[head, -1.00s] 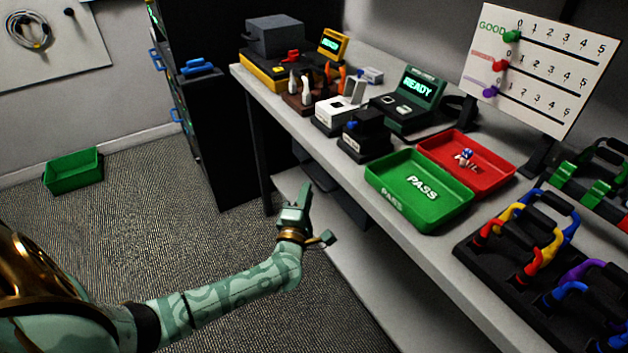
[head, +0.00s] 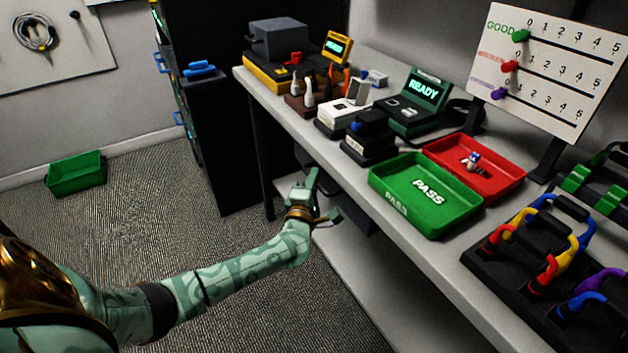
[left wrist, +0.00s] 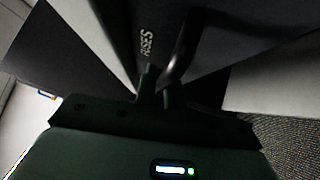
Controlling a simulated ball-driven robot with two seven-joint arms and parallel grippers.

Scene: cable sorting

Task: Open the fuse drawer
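The fuse drawer (left wrist: 128,25) shows in the left wrist view as a dark front with white "FUSES" lettering. Its dark curved handle (left wrist: 186,42) is just right of the lettering. My left gripper (left wrist: 157,88) has its fingertips at the lower end of this handle. The fingers look close together, but I cannot tell whether the handle is between them. In the head view, my left gripper (head: 310,182) is beside the workbench, below the tabletop. The dark drawer unit under the top is mostly hidden there. My right gripper is not in view.
The workbench (head: 415,240) carries a green PASS tray (head: 425,222), a red tray (head: 505,180), testers and a cable rack (head: 490,250). A lower shelf (head: 335,270) lies under it. A dark cabinet (head: 210,130) stands behind.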

